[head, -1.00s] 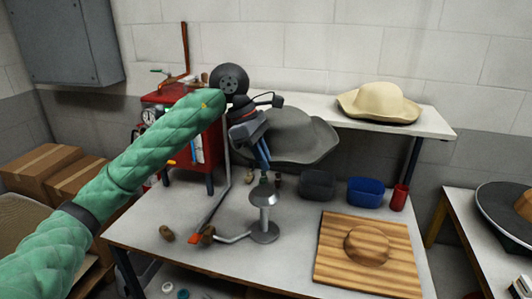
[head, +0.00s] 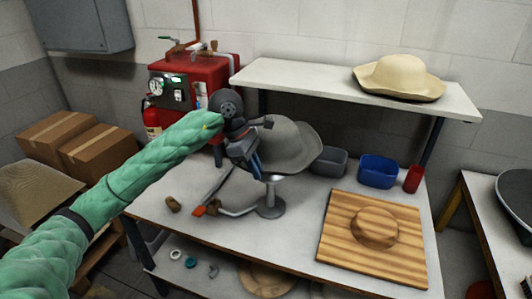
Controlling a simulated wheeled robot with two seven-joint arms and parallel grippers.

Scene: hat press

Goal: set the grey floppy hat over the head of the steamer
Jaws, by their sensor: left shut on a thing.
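The grey floppy hat (head: 290,145) hangs tilted from my left gripper (head: 256,172), which is shut on the near left part of its brim. The steamer (head: 270,208) stands on the table just below the hat, with its round base, short stem and pipe showing. The top of the steamer's head lies at the hat's lower edge and is partly hidden by the brim and the gripper. I cannot tell whether the hat touches it. My right gripper is not in view.
A wooden block board (head: 337,245) lies at the right front of the table. Grey (head: 330,162) and blue (head: 378,172) bins and a red can (head: 413,179) stand behind it. A cream hat (head: 399,77) sits on the shelf (head: 285,75). A red boiler (head: 215,75) stands at the back left.

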